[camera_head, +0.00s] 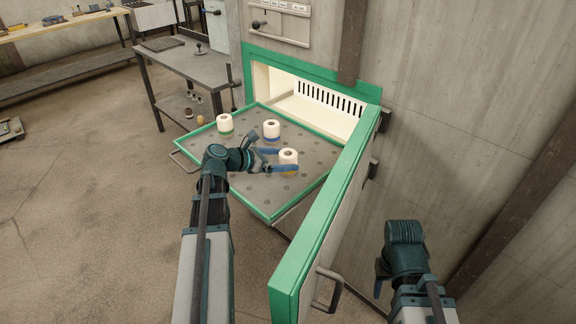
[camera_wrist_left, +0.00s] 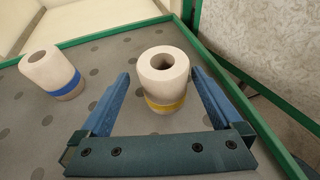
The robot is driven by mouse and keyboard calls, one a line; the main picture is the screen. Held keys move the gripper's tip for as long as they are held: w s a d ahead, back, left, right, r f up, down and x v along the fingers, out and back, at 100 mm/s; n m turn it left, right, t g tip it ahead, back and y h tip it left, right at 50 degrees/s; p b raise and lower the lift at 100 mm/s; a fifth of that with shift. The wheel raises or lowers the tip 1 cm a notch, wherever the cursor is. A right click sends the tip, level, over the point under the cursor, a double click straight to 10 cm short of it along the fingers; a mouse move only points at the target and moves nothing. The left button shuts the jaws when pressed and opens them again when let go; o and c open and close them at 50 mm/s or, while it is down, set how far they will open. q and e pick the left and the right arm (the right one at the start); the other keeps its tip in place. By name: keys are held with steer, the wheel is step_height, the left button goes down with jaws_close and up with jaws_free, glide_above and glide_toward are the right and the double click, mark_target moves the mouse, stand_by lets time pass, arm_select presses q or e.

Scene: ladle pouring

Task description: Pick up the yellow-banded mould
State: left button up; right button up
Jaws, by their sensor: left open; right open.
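The yellow-banded mould (camera_head: 288,157) is a cream cylinder with a hole in its top. It stands upright on the pulled-out tray (camera_head: 256,194), near the tray's right side. In the left wrist view the mould (camera_wrist_left: 164,78) stands between the blue fingers of my left gripper (camera_wrist_left: 161,88), which is open with a gap on both sides. In the head view my left gripper (camera_head: 281,160) reaches in from the left at the mould, and a finger hides part of its yellow band. My right gripper (camera_head: 380,279) is at the lower right, away from the tray, largely hidden by its own arm.
A blue-banded mould (camera_head: 271,129) and a green-banded mould (camera_head: 225,124) stand upright on the same tray, further back and left. The open green-edged door (camera_head: 323,221) stands along the tray's right side. The cabinet opening (camera_head: 309,103) is behind. A grey workbench (camera_head: 187,60) stands back left.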

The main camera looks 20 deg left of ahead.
mark_target(296, 162)
arm_select(q)
steer(key=b+x, duration=0.1)
steer(key=x, duration=0.2)
steer(key=f+b+x, duration=0.1)
steer(key=shift+d+f+b, duration=0.1)
steer(key=shift+d+b, duration=0.15)
steer(key=shift+b, duration=0.05)
steer(key=shift+w+d, duration=0.2)
jaws_close()
